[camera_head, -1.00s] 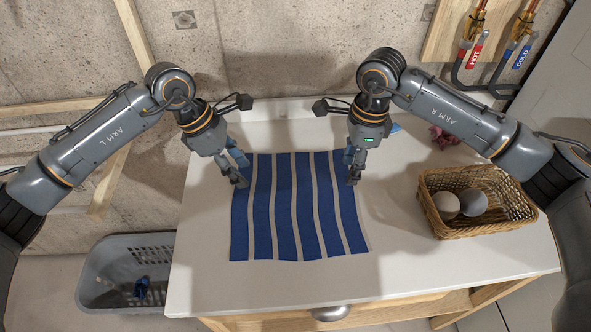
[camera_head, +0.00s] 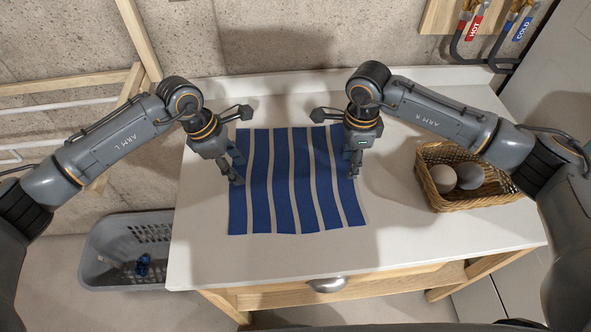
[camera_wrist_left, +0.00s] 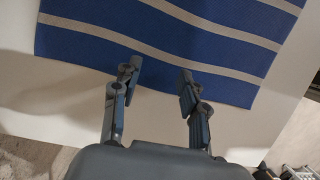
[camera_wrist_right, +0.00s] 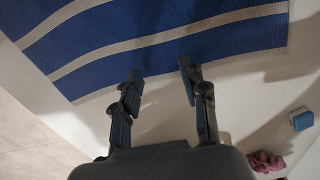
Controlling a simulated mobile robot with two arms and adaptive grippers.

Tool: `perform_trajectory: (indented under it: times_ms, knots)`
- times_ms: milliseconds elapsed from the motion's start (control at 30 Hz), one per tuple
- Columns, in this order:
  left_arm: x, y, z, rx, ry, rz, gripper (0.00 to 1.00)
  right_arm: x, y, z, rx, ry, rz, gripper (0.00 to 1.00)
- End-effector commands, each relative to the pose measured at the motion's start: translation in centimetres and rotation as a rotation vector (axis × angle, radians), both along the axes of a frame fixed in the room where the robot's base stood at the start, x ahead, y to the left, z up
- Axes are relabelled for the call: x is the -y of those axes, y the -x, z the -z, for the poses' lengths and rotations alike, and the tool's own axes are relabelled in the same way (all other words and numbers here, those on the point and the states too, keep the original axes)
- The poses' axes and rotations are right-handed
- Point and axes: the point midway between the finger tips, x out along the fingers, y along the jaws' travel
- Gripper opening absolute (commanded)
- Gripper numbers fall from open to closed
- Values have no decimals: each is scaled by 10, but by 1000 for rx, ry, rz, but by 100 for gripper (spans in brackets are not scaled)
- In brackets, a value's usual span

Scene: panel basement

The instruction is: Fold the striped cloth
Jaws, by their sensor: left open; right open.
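The blue cloth with pale stripes (camera_head: 297,190) lies flat and spread out on the white tabletop. My left gripper (camera_head: 238,181) is open at the cloth's left edge, and in the left wrist view its fingertips (camera_wrist_left: 158,78) are over the border stripe. I cannot tell whether the fingertips touch the cloth.
A wicker basket (camera_head: 432,196) with two balls stands at the right of the white table (camera_head: 420,235). A blue block (camera_wrist_right: 302,119) and a pink crumpled cloth (camera_wrist_right: 266,161) show in the right wrist view. A grey plastic basket (camera_head: 110,282) is on the floor at left. The table front is clear.

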Motion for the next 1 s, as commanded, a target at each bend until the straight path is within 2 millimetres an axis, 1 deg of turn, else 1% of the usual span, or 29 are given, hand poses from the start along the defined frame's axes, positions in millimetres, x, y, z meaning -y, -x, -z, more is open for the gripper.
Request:
perform_trajectory:
  times_ms: [133, 233, 467, 567, 900, 1000]
  knots:
    - [0, 0, 1, 0, 0, 0, 43, 0, 0, 1, -1, 0, 0, 43]
    - [0, 0, 5, 0, 0, 0, 43, 0, 0, 5, -1, 0, 0, 43]
    - [0, 0, 3, -1, -1, 0, 43, 0, 0, 5, -1, 0, 1, 43]
    - [0, 0, 4, -1, -1, 0, 35, 0, 0, 5, -1, 0, 0, 35]
    - [0, 0, 5, -2, -1, 0, 1, 0, 1, 7, -3, 1, 1, 1]
    - [0, 0, 6, -2, -2, 0, 0, 0, 1, 8, -3, 1, 0, 0]
